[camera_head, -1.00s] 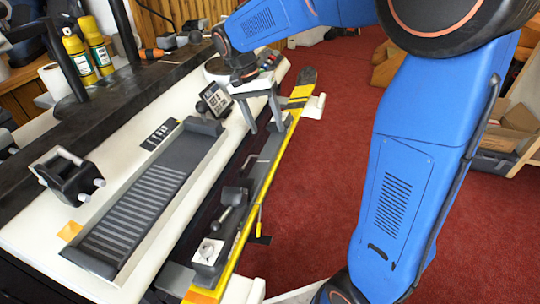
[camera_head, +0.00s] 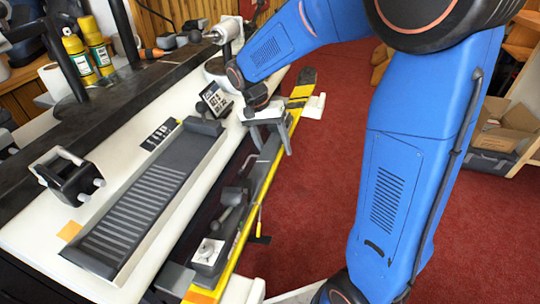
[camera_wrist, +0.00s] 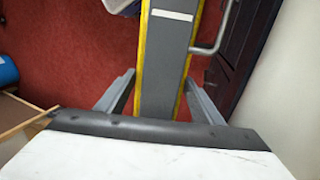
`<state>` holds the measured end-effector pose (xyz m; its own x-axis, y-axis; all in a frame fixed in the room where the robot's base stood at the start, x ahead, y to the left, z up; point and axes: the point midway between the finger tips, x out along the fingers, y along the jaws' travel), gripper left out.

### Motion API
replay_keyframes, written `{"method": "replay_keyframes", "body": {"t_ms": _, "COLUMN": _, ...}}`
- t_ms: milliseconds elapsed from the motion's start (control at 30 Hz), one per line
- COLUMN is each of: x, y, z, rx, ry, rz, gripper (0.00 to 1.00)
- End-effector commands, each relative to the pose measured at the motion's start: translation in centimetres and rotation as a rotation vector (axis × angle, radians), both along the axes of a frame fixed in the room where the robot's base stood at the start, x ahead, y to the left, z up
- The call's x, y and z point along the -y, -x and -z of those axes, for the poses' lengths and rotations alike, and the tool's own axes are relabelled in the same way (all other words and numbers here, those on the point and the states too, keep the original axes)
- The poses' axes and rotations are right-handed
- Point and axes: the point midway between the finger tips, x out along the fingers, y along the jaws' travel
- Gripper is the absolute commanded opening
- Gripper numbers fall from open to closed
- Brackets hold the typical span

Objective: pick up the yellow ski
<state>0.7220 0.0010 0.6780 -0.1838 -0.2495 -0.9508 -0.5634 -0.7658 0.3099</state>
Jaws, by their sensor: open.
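The yellow ski (camera_head: 236,245) is long and narrow, with yellow edges and a grey top. In the head view it lies along the bench's right side, from the lower middle up to its dark tip at the upper right. A binding sits on its nearer half. My gripper (camera_head: 270,147) is above the ski's farther half, its fingers pointing down. In the wrist view the ski (camera_wrist: 168,70) runs up the middle, between the two grey fingers of my gripper (camera_wrist: 163,97). The jaws are open, one finger on each side, apart from the ski. The gripper's white body hides the ski below.
The white bench (camera_head: 30,225) holds a long dark tray (camera_head: 150,195), a small display (camera_head: 214,101) and a black clamp device (camera_head: 67,178). A metal handle (camera_wrist: 215,40) lies close to the ski's right edge in the wrist view. Red floor (camera_head: 320,180) is clear right of the ski.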

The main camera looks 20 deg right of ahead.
Motion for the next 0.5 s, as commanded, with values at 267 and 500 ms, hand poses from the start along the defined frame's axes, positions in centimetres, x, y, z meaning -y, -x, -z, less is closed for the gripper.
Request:
{"method": "replay_keyframes", "body": {"t_ms": 267, "x": -0.01, "y": -0.03, "z": -0.11, "rx": 0.001, "ry": 0.0, "rz": 0.0, "gripper": 0.22}}
{"method": "replay_keyframes", "body": {"t_ms": 500, "x": -0.01, "y": -0.04, "z": -0.19, "rx": 0.001, "ry": 0.0, "rz": 0.0, "gripper": 0.22}}
